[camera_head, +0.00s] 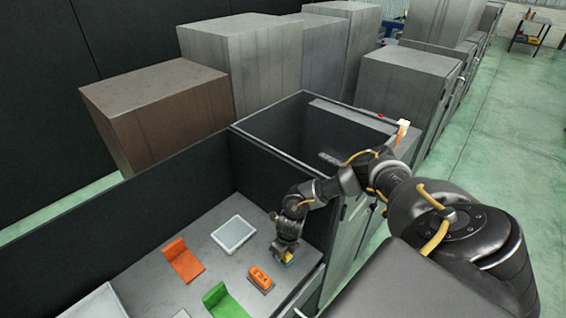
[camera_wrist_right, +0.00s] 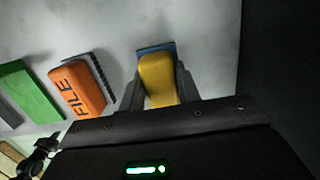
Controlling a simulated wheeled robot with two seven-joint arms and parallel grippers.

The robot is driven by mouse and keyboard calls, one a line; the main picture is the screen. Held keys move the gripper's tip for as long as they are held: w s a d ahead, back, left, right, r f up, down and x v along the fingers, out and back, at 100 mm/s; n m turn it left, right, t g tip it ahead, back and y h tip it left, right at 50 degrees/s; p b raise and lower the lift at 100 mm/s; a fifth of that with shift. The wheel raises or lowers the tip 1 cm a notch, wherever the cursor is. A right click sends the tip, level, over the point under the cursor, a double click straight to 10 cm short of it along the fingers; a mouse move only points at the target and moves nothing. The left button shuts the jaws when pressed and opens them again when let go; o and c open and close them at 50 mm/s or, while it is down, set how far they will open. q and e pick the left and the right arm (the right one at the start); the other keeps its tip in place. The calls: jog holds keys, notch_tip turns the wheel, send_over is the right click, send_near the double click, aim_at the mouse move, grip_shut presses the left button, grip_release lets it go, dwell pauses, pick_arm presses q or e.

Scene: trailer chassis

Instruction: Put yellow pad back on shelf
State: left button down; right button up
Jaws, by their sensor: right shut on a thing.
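The yellow pad (camera_wrist_right: 158,78) is between the fingers of my right gripper (camera_wrist_right: 165,88) in the right wrist view, with a blue layer (camera_wrist_right: 155,47) along its far end. In the head view, my right gripper (camera_head: 287,256) points down at the right side of the grey shelf surface (camera_head: 213,272). The yellow pad (camera_head: 288,257) shows only as a small patch under it. My right gripper is shut on the pad. I cannot tell whether the pad touches the surface. My left gripper is not in view.
An orange block marked FILE (camera_wrist_right: 77,89) lies beside the pad. A green piece (camera_head: 225,301), an orange piece (camera_head: 182,260) and a pale tray (camera_head: 233,233) are further left. Dark walls (camera_head: 245,165) border the surface. An open grey bin (camera_head: 320,125) stands behind.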

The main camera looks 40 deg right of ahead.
jog(key=shift+f, duration=0.25)
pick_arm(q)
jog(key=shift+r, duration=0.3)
pick_arm(e)
jog(key=shift+f, duration=0.15)
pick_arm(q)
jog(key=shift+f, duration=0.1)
pick_arm(e)
jog(key=shift+f, duration=0.1)
jog(key=o, duration=0.9)
jog(key=shift+o, duration=0.2)
jog(key=shift+r, duration=0.45)
pick_arm(q)
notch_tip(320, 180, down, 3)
jog(key=b, duration=0.3)
pick_arm(e)
notch_tip(320, 180, up, 11)
jog(key=s, duration=0.1)
jog(key=shift+s, duration=0.4)
